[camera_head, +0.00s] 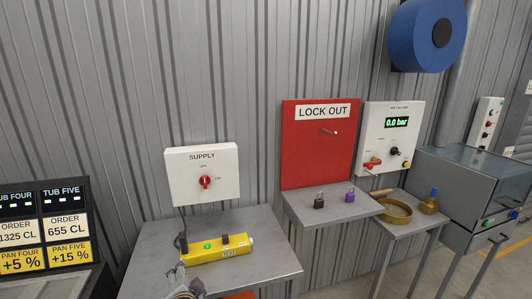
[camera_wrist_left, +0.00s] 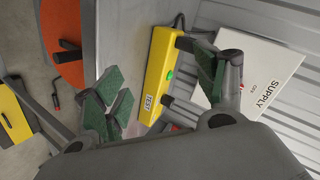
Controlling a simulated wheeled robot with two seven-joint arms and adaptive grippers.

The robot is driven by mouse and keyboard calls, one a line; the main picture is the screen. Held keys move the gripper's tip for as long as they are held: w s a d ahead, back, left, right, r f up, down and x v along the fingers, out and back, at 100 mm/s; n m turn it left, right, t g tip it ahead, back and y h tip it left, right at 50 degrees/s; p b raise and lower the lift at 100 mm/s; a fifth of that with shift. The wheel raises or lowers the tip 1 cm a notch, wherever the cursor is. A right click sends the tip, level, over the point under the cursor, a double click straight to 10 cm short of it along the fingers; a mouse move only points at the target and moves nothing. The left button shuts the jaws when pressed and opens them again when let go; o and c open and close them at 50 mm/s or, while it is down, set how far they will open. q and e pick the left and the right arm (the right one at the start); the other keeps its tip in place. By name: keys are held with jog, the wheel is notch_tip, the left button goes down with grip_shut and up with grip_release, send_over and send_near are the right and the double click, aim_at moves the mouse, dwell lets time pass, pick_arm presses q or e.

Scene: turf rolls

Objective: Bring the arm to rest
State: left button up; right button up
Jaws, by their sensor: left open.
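My left gripper (camera_head: 188,289) shows at the bottom edge of the head view, low in front of the grey table (camera_head: 255,232). In the left wrist view my left gripper (camera_wrist_left: 158,90) is open, its green-padded fingers wide apart with nothing held. A yellow box marked TEST (camera_head: 217,250), with a green button and two black posts, lies on the table just beyond the gripper. The yellow box (camera_wrist_left: 160,65) shows between and beyond the fingers in the wrist view; I cannot tell whether they touch it. My right gripper is out of view.
A white SUPPLY panel (camera_head: 200,182) with a red knob hangs above the table. A red LOCK OUT board (camera_head: 310,150) has a shelf with a black padlock (camera_head: 319,201) and a purple padlock (camera_head: 350,196). A display board (camera_head: 45,230) stands left. The table's right part is bare.

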pick_arm(q)
jog(key=s+f+n+g+h, duration=0.2)
jog(key=s+f+n+g, duration=0.3)
jog(key=s, duration=0.6)
jog(key=s+f+n+g+h, duration=0.25)
jog(key=s+f, duration=0.45)
jog(key=s, duration=0.4)
notch_tip(320, 180, down, 32)
jog(key=s+m+g, duration=0.1)
jog(key=s+g, duration=0.1)
jog(key=s+a+f, duration=0.2)
jog(key=s+f, duration=0.8)
jog(key=s, duration=0.1)
jog(key=s+a+f+g, duration=0.1)
jog(key=s+a+f, duration=0.1)
jog(key=s+f, duration=0.8)
jog(key=shift+s+a+f+y, duration=0.2)
jog(key=shift+s+y, duration=0.15)
jog(key=shift+s, duration=0.2)
jog(key=shift+m, duration=0.25)
